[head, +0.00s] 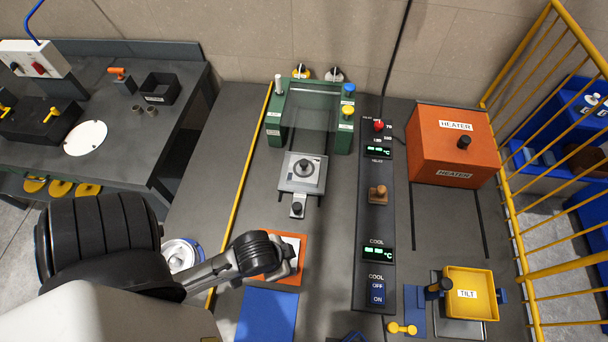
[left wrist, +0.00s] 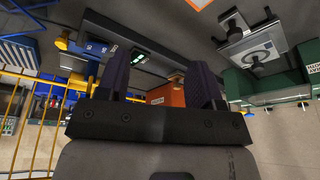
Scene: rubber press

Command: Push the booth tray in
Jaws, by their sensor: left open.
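The booth (head: 343,135) is a green frame with a clear front panel at the back centre. The booth tray (head: 287,184), a grey plate carrying a round disc with a black knob, sticks out in front of it. A small tab with a dark knob (head: 297,208) is at the tray's front end. The tray also shows upside down in the left wrist view (left wrist: 232,50). My left gripper (head: 292,258) is in front of the tray, apart from it, above an orange-edged mat. Its two fingers are spread and empty in the left wrist view (left wrist: 158,78). My right gripper is not seen.
A control panel (head: 375,220) with displays and a wooden knob stands right of the tray. Beyond it are an orange heater box (head: 440,135), a yellow TILT tray (head: 455,291) and a yellow fence (head: 520,220). A blue mat (head: 266,318) lies at the front.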

